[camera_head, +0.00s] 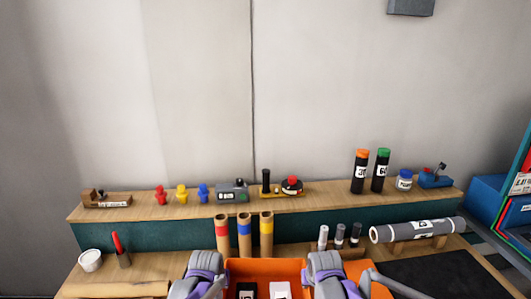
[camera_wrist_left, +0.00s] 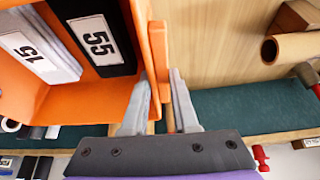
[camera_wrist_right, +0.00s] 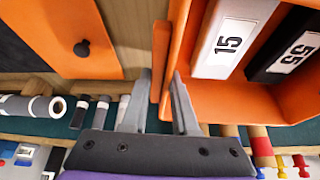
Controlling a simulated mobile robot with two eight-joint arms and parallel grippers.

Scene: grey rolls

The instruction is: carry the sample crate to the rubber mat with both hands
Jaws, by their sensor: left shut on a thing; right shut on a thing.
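The sample crate (camera_head: 265,265) is an orange open box at the bottom centre of the head view. It holds a black block marked 55 (camera_wrist_left: 96,38) and a white block marked 15 (camera_wrist_right: 229,40). My left gripper (camera_wrist_left: 162,85) is shut on the crate's left side, and my right gripper (camera_wrist_right: 162,85) is shut on its right side. In the head view the crate's lower part is cut off, so I cannot tell whether it touches the table. The dark rubber mat (camera_head: 435,275) lies flat to the right of the crate.
Three upright cardboard tubes (camera_head: 245,235) stand behind the crate. A white cup (camera_head: 90,260) is at left. An orange panel with a black knob (camera_wrist_right: 82,48) lies beside the crate.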

